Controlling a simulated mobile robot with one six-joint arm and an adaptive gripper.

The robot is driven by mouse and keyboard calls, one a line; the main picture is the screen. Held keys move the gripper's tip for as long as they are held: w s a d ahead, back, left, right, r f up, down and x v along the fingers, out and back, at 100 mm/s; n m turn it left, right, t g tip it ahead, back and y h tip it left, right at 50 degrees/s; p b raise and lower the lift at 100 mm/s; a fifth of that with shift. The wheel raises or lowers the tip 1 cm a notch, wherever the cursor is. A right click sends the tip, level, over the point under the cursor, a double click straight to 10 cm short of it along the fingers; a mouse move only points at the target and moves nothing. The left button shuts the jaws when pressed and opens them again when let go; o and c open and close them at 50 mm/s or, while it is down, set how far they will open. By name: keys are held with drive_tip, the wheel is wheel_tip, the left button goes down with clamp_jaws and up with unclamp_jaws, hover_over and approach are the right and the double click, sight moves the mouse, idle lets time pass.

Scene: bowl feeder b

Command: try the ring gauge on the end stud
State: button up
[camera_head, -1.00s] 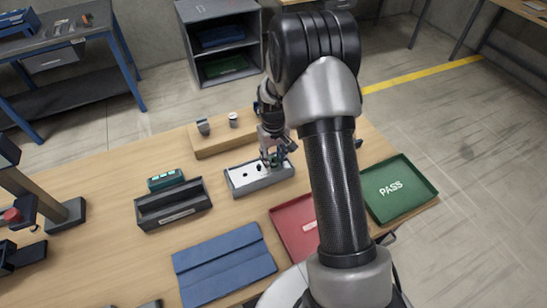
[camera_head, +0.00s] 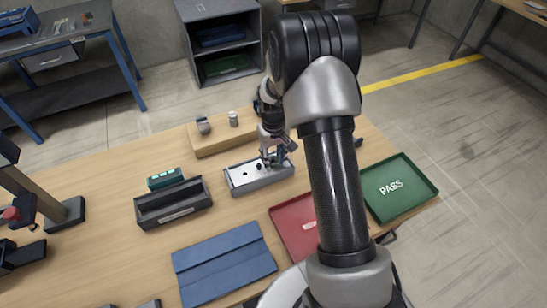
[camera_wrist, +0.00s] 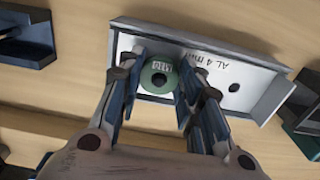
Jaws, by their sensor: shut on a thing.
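The ring gauge is a green ring (camera_wrist: 159,77) with a white label reading M10 and a dark centre, seen in the wrist view. My gripper (camera_wrist: 161,79) is shut on it, one finger on each side. In the head view my gripper (camera_head: 272,158) is at the right part of a grey tray (camera_head: 262,184) holding a pale plate with dark spots. In the wrist view the ring is over the pale plate (camera_wrist: 203,82), marked AL 4 m. No stud can be made out; whether one is under or inside the ring is hidden.
A wooden block (camera_head: 218,143) with two small parts stands behind the tray. A dark open box (camera_head: 173,208) and a teal device (camera_head: 165,178) are left. A blue mat (camera_head: 223,265), red tray (camera_head: 281,222) and green PASS tray (camera_head: 400,187) are nearer or right.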

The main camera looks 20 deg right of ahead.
drive_tip(key=shift+r, duration=0.15)
idle(0.4)
drive_tip(key=shift+r+p, duration=2)
drive_tip(key=shift+r, duration=0.9)
